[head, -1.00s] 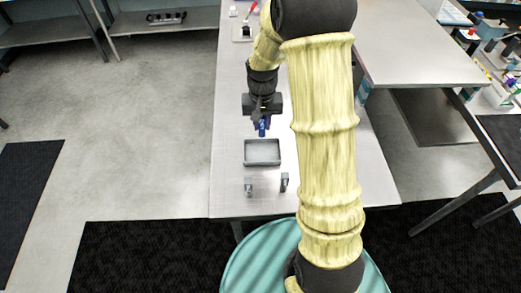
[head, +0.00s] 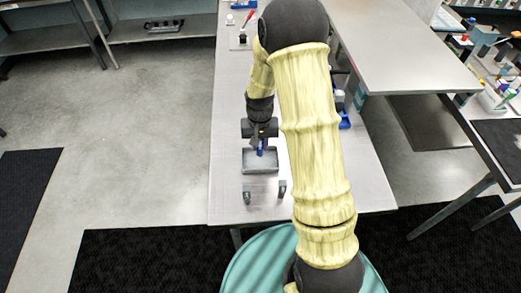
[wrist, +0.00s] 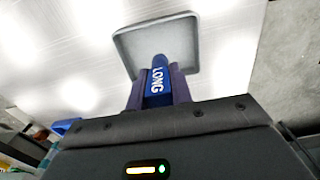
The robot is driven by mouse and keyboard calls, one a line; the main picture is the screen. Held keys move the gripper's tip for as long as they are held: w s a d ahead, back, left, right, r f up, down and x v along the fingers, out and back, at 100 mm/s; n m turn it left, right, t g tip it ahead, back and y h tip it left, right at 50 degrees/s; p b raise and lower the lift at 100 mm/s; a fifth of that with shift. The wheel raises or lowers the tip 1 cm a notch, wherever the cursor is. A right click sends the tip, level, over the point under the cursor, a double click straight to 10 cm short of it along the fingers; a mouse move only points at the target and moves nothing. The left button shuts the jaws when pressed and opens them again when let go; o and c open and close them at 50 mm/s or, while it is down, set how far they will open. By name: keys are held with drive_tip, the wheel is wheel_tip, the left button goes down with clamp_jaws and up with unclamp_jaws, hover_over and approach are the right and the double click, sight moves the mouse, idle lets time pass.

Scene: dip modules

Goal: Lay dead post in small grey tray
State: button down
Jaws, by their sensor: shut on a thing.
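The small grey tray (head: 260,168) sits on the white bench, below my gripper in the head view. It also shows in the wrist view (wrist: 178,38), empty where I can see its floor. My gripper (head: 262,149) is shut on a blue post, which shows in the wrist view (wrist: 159,80) between the two fingers with the word LONG on it. The post's far end overlaps the tray in the wrist view. I cannot tell its exact height above the tray. The fingers hide the post's sides.
Two small grey upright pieces stand on the bench in front of the tray, one left (head: 248,197) and one right (head: 282,188). A blue item (head: 344,119) is partly hidden behind my arm. A red-handled tool (head: 248,17) lies at the far end. The left bench edge is close.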

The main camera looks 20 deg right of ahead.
sight(260, 151)
wheel_tip(260, 151, down, 4)
drive_tip(key=shift+r+p, duration=0.1)
drive_tip(key=shift+p, duration=0.4)
drive_tip(key=c, duration=1.3)
unclamp_jaws()
drive_tip(key=shift+o, duration=0.2)
wheel_tip(260, 151, up, 12)
drive_tip(key=b, duration=0.3)
